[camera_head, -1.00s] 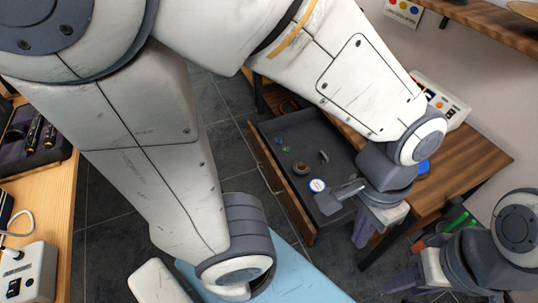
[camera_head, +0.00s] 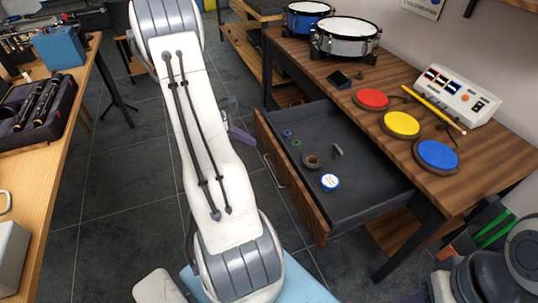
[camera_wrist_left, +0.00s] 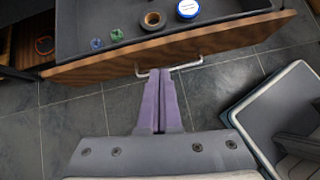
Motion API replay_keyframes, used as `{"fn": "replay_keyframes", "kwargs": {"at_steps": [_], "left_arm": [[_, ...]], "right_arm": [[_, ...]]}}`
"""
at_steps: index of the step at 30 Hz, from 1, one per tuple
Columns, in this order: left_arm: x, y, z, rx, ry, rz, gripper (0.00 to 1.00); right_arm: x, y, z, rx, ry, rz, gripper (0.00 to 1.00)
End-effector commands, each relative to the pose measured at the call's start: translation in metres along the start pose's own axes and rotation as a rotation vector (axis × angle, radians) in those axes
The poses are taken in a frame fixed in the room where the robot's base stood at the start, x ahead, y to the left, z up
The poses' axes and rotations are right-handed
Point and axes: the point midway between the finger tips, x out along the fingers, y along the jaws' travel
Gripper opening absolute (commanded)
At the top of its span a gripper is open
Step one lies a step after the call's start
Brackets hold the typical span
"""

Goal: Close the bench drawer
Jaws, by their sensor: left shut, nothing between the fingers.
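The bench drawer (camera_head: 370,185) is pulled well out of the wooden bench, with its dark tray showing. Its wooden front (camera_head: 295,180) carries a metal bar handle (camera_head: 273,170). In the left wrist view the handle (camera_wrist_left: 190,65) lies just beyond my left gripper's tips, near the middle of the drawer front (camera_wrist_left: 230,40). My left gripper (camera_wrist_left: 160,75) is shut and empty, its purple fingers together and pointing at the front. I cannot tell whether they touch it. In the head view my left arm mostly hides this gripper (camera_head: 237,128). My right arm is at the lower right corner; its jaws are not clear.
The drawer holds a tape roll (camera_head: 312,161), a white-and-blue round tin (camera_head: 330,182) and small rings. Drums (camera_head: 343,38), coloured pads (camera_head: 401,124) and a control box (camera_head: 455,95) stand on the bench top (camera_head: 378,70). Another table (camera_head: 40,215) stands left. Dark tiled floor lies between.

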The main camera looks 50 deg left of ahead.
Motion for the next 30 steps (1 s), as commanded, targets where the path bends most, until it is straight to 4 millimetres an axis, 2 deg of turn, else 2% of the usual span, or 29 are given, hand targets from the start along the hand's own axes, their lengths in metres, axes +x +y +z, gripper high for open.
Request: {"fn": "replay_keyframes", "kwargs": {"at_steps": [1,3,7,11,22,25,30], "left_arm": [[-0.004,0.006,-0.019,-0.058,-0.011,0.034,0.00],[-0.009,0.011,-0.032,-0.107,-0.021,0.063,0.00],[-0.006,0.015,-0.040,-0.138,-0.028,0.080,0.00],[0.013,0.015,-0.040,-0.136,-0.027,0.077,0.00],[0.091,0.022,-0.038,-0.134,-0.025,0.076,0.00],[0.100,0.025,-0.024,-0.131,-0.026,0.078,0.00],[0.111,0.028,-0.012,-0.132,-0.025,0.080,0.00]], "right_arm": [[0.005,0.000,0.000,0.000,0.000,0.000,0.44],[0.006,0.001,0.000,0.000,0.000,0.000,0.44],[0.008,0.001,0.000,0.000,0.000,0.000,0.44],[0.011,0.001,0.001,0.000,0.000,0.000,0.44],[0.021,0.002,0.001,0.000,0.000,0.000,0.44],[0.020,0.001,0.001,0.000,0.000,0.000,0.44],[0.020,0.001,0.001,0.000,0.000,0.000,0.44]]}}
